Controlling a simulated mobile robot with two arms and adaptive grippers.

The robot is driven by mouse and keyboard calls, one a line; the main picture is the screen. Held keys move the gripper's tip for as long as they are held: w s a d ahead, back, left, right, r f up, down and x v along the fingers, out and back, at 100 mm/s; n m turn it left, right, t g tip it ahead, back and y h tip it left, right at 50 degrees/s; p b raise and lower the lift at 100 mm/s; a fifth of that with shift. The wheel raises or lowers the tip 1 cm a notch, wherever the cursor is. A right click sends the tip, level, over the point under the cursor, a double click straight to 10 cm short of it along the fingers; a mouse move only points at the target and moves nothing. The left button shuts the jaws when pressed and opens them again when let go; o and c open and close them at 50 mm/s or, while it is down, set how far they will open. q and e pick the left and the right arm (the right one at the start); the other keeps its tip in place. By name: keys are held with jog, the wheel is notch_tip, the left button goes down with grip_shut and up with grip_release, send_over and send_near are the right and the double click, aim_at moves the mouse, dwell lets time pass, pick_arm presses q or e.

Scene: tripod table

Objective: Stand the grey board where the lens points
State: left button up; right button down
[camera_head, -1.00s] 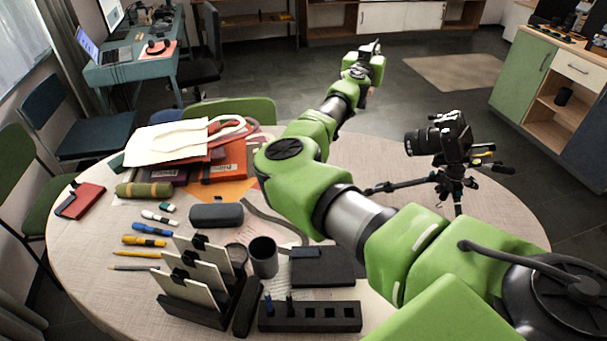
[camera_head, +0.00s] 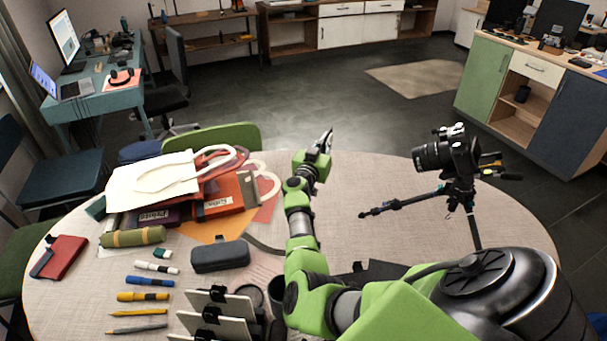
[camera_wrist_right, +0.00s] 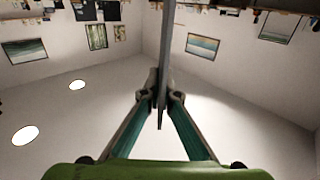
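The camera (camera_head: 450,152) stands on a black tripod (camera_head: 462,192) at the right of the round table; its lens (camera_head: 430,157) points left. My right gripper (camera_head: 320,150) is over the table's far part, left of the lens and apart from it. In the right wrist view, its fingertips (camera_wrist_right: 160,97) are shut on a thin grey board (camera_wrist_right: 165,50), seen nearly edge-on. In the head view the board (camera_head: 326,138) shows only as a narrow strip at the fingertips, clear of the camera. Its face is hidden. My left gripper is out of view.
Pale clipped boards (camera_head: 232,304) stand in a rack at the front. A dark case (camera_head: 220,256), markers (camera_head: 148,281), a rolled green bundle (camera_head: 132,236) and piled folders (camera_head: 218,205) fill the left. The tabletop (camera_head: 365,180) between gripper and tripod is mostly bare; a tripod leg (camera_head: 400,204) reaches left.

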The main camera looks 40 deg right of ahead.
jog(key=w+a+f+b, duration=0.3)
jog(key=a+f, duration=0.4)
jog(key=f, duration=0.3)
jog(key=shift+f, duration=0.25)
jog(key=c, duration=2.3)
grip_release()
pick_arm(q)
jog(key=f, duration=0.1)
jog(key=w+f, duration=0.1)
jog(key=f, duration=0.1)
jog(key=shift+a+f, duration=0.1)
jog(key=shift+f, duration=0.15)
pick_arm(e)
jog(key=shift+r, duration=0.1)
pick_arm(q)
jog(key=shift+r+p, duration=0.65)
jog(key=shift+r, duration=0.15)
pick_arm(e)
jog(key=v, duration=0.7)
jog(key=shift+s+a+r, duration=0.15)
jog(key=shift+a, duration=0.05)
